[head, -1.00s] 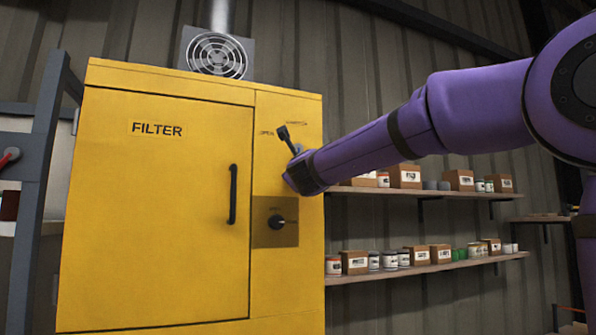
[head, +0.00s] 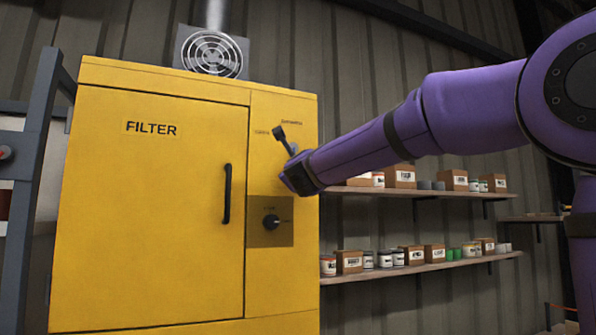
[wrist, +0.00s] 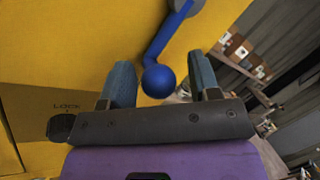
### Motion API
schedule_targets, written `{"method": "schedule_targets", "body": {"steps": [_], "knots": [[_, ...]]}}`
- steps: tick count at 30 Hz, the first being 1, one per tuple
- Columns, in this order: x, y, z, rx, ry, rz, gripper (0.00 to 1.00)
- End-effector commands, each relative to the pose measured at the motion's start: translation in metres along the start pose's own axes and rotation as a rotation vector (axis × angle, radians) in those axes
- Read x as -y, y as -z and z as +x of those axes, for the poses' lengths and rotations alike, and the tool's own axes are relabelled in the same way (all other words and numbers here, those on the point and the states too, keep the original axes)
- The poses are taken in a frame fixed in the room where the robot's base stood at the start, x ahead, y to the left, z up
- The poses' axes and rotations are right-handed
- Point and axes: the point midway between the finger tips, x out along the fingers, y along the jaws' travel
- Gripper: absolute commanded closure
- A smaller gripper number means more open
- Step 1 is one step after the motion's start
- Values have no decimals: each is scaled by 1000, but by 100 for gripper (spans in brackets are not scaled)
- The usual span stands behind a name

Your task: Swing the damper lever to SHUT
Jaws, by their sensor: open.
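The damper lever (wrist: 158,45) is a blue arm with a round ball knob on its end, on the yellow face of the filter cabinet (head: 160,200). In the wrist view it runs down from its pivot at the top. My gripper (wrist: 161,80) is open, with the blue-grey fingers either side of the knob in the picture. Gaps show on both sides; I cannot tell how deep the knob sits between them. Two small labels (head: 291,121) above are too blurred to read surely.
A black dial (head: 271,222) on a brown plate sits below my wrist; the wrist view shows LOCK beside it. A black door handle (head: 227,194) is to the left. Shelves (head: 420,272) with boxes and cans stand to the right, behind my arm.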

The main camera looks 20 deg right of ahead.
Motion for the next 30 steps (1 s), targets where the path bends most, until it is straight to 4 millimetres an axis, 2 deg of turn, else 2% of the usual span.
{"method": "schedule_targets", "body": {"steps": [5, 15, 21, 30], "knots": [[0, -1, -12, 1, -1, 1, 43], [1, -1, -73, 2, 0, 1, 43], [1, 0, -99, 1, 1, 0, 43], [0, 0, -108, 0, 1, 0, 43]]}}
